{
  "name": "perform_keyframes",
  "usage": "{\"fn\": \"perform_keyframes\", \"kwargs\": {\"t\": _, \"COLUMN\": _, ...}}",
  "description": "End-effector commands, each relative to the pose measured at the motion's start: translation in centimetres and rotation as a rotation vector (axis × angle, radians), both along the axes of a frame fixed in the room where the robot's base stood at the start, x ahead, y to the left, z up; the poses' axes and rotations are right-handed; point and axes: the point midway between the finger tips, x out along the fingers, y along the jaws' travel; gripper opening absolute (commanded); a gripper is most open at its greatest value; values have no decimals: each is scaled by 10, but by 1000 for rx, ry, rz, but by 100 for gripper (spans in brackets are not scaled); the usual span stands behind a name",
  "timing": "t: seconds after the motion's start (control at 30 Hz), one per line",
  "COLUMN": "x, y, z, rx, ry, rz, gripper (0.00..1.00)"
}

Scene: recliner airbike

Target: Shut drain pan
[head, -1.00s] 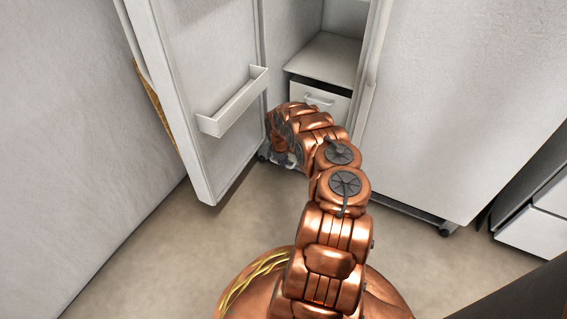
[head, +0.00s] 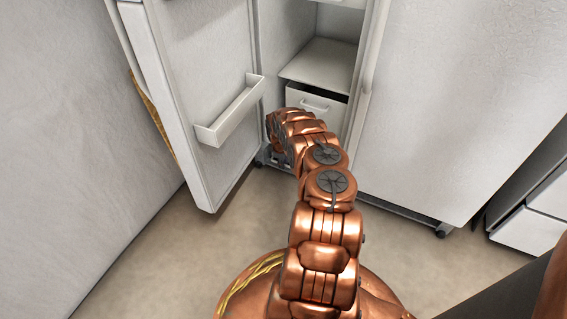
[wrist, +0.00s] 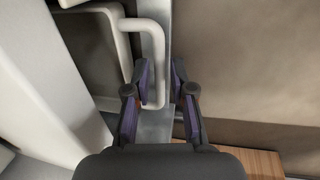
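A white drawer front (head: 305,107) with a bar handle stands low inside the open fridge, with a dark gap along its top edge. No part is clearly marked as the drain pan, and I cannot tell which one it is. My arm reaches to the fridge's lower front, and its links hide my gripper in the head view. In the wrist view my gripper (wrist: 162,68) is open, with its purple-padded fingers apart. A white loop handle (wrist: 152,32) shows between them, in front of a grey strip (wrist: 157,124). I cannot tell whether they touch.
The fridge door (head: 185,75) stands open on the left, with a door bin (head: 230,112) jutting inward. A white cabinet side (head: 460,100) on small wheels is at the right. A textured wall (head: 70,150) is at far left. Bare floor (head: 160,240) lies in front.

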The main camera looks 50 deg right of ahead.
Motion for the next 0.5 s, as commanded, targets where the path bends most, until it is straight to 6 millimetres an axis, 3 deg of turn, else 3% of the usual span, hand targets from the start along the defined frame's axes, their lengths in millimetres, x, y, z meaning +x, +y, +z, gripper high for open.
{"fn": "perform_keyframes", "kwargs": {"t": 0.1, "x": -1, "y": -1, "z": 0, "rx": 0, "ry": 1, "rz": -2, "gripper": 37}}
{"fn": "perform_keyframes", "kwargs": {"t": 0.5, "x": -3, "y": -2, "z": 3, "rx": 0, "ry": 3, "rz": -3, "gripper": 37}}
